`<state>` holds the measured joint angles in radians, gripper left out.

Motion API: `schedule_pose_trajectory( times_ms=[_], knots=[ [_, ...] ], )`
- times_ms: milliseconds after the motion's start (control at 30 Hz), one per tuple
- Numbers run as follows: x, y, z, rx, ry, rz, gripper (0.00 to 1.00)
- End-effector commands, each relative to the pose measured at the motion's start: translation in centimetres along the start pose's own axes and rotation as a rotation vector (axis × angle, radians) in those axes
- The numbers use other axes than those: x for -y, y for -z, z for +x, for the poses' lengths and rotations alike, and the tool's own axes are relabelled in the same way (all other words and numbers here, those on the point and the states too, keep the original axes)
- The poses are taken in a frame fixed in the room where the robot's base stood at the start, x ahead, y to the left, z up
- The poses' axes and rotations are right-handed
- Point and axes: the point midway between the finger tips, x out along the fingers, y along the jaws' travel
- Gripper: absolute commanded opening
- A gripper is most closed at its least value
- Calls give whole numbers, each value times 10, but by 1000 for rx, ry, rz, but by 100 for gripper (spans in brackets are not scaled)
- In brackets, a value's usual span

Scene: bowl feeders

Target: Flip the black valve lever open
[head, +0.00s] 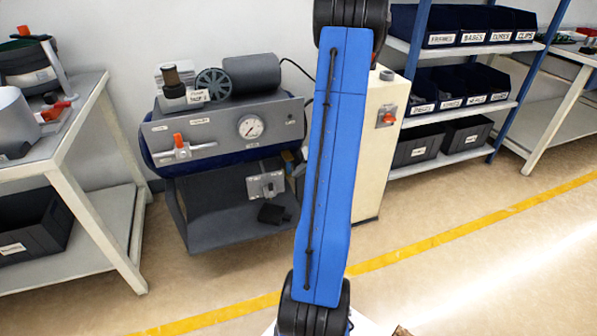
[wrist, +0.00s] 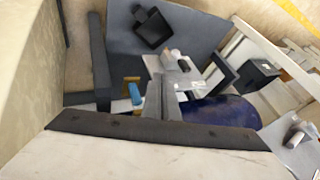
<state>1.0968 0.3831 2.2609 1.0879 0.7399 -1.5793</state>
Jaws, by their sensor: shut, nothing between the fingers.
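I cannot clearly pick out the black valve lever in either view. In the wrist view a small brass fitting with a blue part (wrist: 135,93) sits just left of my gripper. My gripper (wrist: 161,82) is shut and empty, with its fingers together, pointing at the compressor unit. In the head view my blue arm hides the gripper and the unit's right end. The compressor unit (head: 221,125) has a grey front panel, a round gauge (head: 250,127) and an orange-handled valve (head: 181,147) at its left, well away from the gripper.
Below the panel, a grey lower shelf (head: 215,205) bears a metal block (head: 266,185) and a black tray-like piece (head: 272,214). A cream cabinet (head: 375,150) stands close on the right. A workbench (head: 75,120) is at left; bin shelves (head: 470,105) are at right. Floor in front is open.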

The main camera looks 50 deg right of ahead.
Motion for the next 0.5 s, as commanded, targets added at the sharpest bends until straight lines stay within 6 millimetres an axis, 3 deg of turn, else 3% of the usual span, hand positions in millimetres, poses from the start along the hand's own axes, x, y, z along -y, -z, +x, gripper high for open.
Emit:
schedule_pose_trajectory(
  times_ms=[367,500],
  knots=[
    [1,-1,68,4,2,1,0],
    [20,-1,76,3,1,-2,0]
  ],
)
